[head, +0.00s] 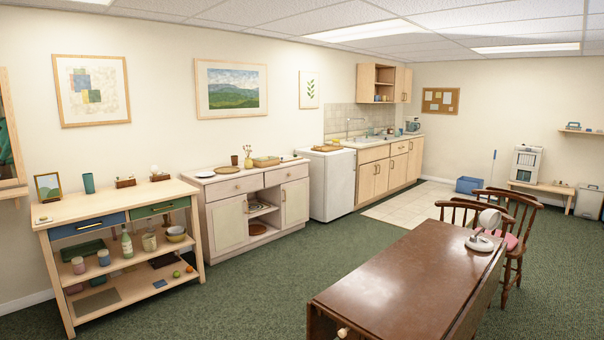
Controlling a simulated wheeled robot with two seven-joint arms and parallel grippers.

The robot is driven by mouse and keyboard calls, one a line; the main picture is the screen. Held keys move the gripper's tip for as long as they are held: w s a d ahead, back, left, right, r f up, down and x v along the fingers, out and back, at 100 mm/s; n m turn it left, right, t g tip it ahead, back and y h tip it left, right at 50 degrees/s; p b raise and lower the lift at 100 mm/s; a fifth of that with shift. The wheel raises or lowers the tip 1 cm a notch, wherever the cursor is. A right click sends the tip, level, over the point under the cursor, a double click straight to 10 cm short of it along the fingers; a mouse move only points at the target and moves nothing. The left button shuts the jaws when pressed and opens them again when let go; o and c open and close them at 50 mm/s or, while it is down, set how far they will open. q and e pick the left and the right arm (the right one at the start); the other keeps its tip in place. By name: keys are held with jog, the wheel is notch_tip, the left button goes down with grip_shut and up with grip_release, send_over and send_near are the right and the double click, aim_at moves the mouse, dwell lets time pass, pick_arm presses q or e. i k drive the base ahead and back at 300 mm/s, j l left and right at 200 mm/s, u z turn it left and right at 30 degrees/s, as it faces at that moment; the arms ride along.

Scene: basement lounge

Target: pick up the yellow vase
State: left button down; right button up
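A small yellow vase (248,162) with a few stems in it stands upright on top of the pale sideboard (232,184) against the left wall. A dark brown cup (234,160) stands just left of it. A shallow wooden tray or bowl (266,161) sits just right of it. Neither of my grippers shows in the head view.
A wooden shelf unit (120,208) with several items stands at the left. A brown table (385,280) fills the lower right, with a white lamp (486,230) and chairs (514,226) at its far end. Green carpet (270,285) lies clear between the table and sideboard.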

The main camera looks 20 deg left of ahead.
aim_at(248, 164)
jog(key=i+j+u, duration=0.75)
jog(key=i, duration=0.15)
jog(key=i+j+u, duration=0.1)
jog(key=i+u, duration=0.65)
jog(key=i, duration=0.25)
jog(key=i+z, duration=0.1)
jog(key=i, duration=0.5)
jog(key=i+j+z, duration=0.1)
jog(key=i, duration=0.45)
jog(key=i+j, duration=0.25)
jog(key=i, duration=0.35)
jog(key=i+l+z, duration=0.35)
jog(key=i, duration=0.35)
jog(key=i+z, duration=0.4)
jog(key=i, duration=0.3)
jog(key=i+j+z, duration=0.1)
jog(key=i+z, duration=0.25)
jog(key=i, duration=0.4)
